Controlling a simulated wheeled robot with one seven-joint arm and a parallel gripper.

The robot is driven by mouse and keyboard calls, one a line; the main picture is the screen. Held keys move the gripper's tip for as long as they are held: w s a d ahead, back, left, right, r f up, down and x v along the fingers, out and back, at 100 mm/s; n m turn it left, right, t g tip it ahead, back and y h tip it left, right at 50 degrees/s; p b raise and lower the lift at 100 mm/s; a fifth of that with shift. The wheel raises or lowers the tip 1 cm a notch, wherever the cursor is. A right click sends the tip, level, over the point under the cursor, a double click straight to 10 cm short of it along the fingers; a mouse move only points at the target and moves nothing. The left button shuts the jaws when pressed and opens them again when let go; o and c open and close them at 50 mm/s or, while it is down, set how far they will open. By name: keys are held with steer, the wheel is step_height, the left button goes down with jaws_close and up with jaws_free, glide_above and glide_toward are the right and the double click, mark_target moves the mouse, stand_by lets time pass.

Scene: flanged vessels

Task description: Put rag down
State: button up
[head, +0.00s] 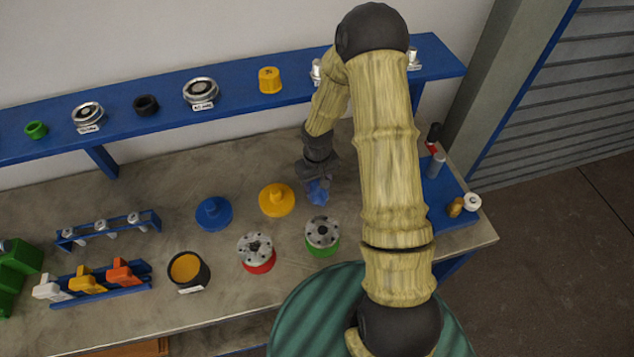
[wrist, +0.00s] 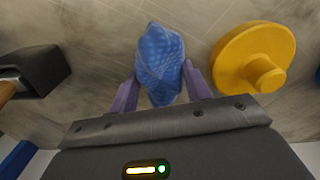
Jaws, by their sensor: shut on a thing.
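The rag (head: 318,192) is a crumpled blue cloth. It also shows in the wrist view (wrist: 160,65) between the two purple fingers. My gripper (head: 312,180) is shut on it, pointing down over the grey workbench (head: 160,190). In the head view the rag is right of the yellow knobbed disc (head: 277,200) and behind the flanged vessel with the green base (head: 322,235). I cannot tell whether the rag touches the bench top. The arm hides part of the bench to the right.
A blue knobbed disc (head: 213,213) and a red-based flanged vessel (head: 257,253) stand to the left. A blue shelf (head: 230,95) with rings and caps runs along the back. A blue tray (head: 448,190) with small bottles is at the right. A black block (wrist: 40,70) shows in the wrist view.

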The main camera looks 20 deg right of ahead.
mark_target(317, 185)
steer(key=shift+f, duration=0.25)
steer(key=shift+f, duration=0.2)
steer(key=o, duration=1)
steer(key=shift+w, duration=0.1)
steer(key=shift+o, duration=0.2)
steer(key=shift+s+r, duration=0.15)
steer(key=shift+s, duration=0.05)
steer(key=shift+w+r, duration=0.15)
steer(key=shift+r, duration=0.3)
step_height(317, 185, up, 11)
steer(key=shift+b, duration=0.35)
steer(key=shift+r, duration=0.1)
